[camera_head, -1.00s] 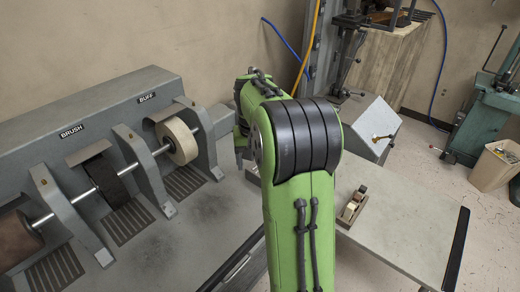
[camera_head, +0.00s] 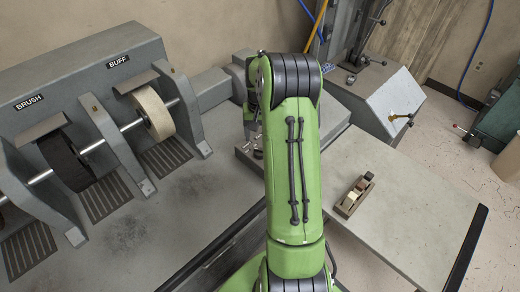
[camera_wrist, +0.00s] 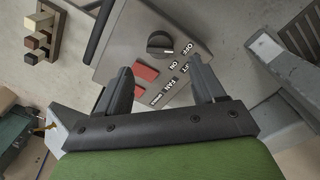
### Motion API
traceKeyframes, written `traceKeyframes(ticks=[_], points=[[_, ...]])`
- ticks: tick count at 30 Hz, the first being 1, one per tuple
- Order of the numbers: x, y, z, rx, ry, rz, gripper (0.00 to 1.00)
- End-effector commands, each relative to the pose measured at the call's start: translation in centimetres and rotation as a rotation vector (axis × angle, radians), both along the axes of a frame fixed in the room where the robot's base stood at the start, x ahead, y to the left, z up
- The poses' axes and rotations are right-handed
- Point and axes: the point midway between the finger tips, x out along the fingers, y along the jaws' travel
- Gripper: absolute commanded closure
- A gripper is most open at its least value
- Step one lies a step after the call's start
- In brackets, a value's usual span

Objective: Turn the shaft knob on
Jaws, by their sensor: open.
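The control panel (camera_wrist: 125,45) is a grey plate in the wrist view. Its round black shaft knob (camera_wrist: 160,44) carries a pale pointer line lying roughly sideways, near the OFF label. No contact with the knob shows. In the head view a corner of the panel (camera_head: 247,150) shows left of my green arm, which hides the gripper and the knob.
Two red switches (camera_wrist: 146,72) sit on the panel by the left finger. The grey machine with brush and buff wheels (camera_head: 155,113) stands at left. A small wooden block piece (camera_head: 355,195) lies on the right tabletop (camera_head: 400,215). A grey slanted box (camera_head: 395,105) stands behind.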

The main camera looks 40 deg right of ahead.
Motion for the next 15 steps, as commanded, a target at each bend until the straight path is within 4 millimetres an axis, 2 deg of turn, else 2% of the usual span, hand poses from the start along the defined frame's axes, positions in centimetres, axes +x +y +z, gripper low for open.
traceKeyframes(ticks=[1,6,10,15], points=[[-0.1,0.1,-1.5,0.003,0.004,0.000,0.31],[-0.1,0.0,-5.3,0.002,0.002,-0.001,0.31],[0.0,0.0,-7.0,0.001,0.001,-0.001,0.31],[0.0,0.0,-7.5,-0.001,-0.001,0.000,0.31]])
